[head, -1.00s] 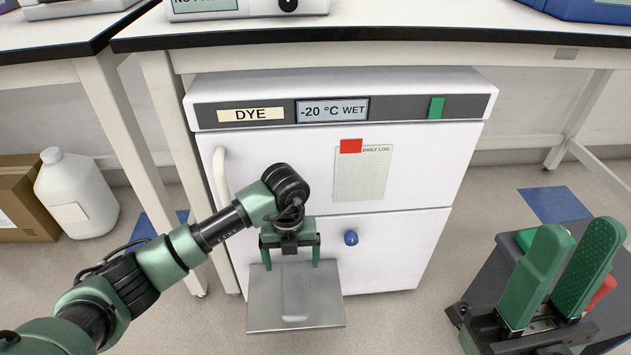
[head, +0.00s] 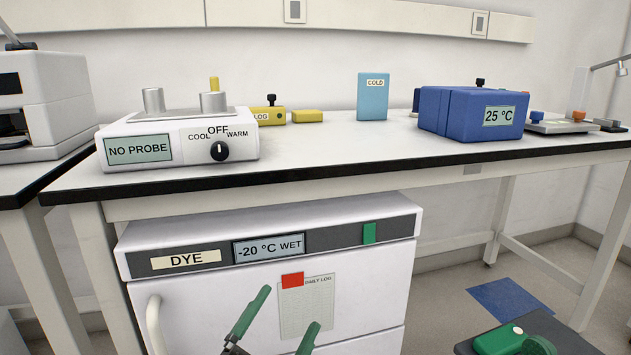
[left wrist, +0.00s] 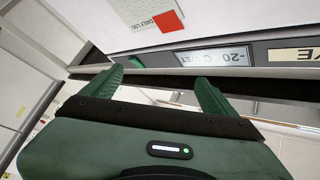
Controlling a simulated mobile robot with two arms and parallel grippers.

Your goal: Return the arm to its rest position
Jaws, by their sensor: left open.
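My left gripper (head: 291,306) is at the bottom of the head view, in front of the white freezer (head: 215,300) labelled DYE. Its two green fingers point up and are apart, with nothing between them. The left wrist view also shows the left gripper (left wrist: 159,76) open and empty, with the freezer's display (left wrist: 212,57) beyond the fingers, upside down. Whether it touches the freezer cannot be told. Most of the left arm is below the head view. My right gripper is not in view.
The bench (head: 330,160) above the freezer has a black front edge. On it stand a white NO PROBE device (head: 178,145), a blue COLD box (head: 373,98) and a blue 25 °C unit (head: 470,114). The freezer's handle (head: 154,325) is at its left. A blue floor mat (head: 512,302) lies at right.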

